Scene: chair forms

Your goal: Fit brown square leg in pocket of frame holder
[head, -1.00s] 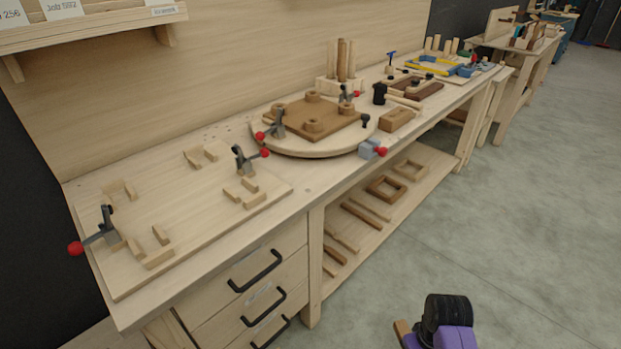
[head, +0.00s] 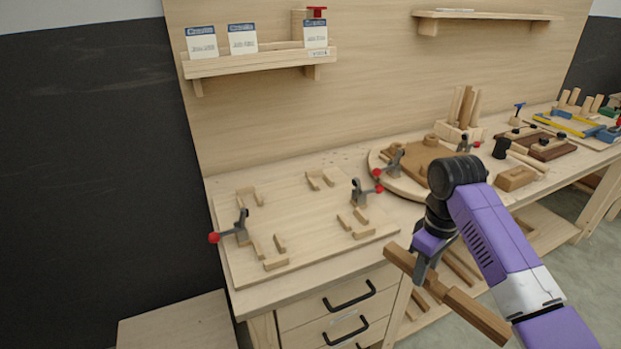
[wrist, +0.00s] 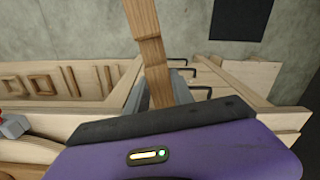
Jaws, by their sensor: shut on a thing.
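My gripper (head: 424,268) is shut on the brown square leg (head: 472,311), held partway along its length in front of the bench drawers. The leg is tilted, its lower end toward the bottom right. In the wrist view the leg (wrist: 149,50) stands up between the fingers (wrist: 157,95), clear of other things, with a step in its side. The likely frame holder is a flat light board (head: 318,228) on the left of the bench, apart from the leg. It bears small wooden corner blocks (head: 277,262) forming pockets, and red-tipped toggle clamps (head: 241,232).
A round turntable (head: 378,172) with a clamped brown board (head: 420,158) stands right of the holder. Drawers with black handles (head: 350,297) are below the bench top. A shelf with cards (head: 262,60) hangs above. Tools lie farther right.

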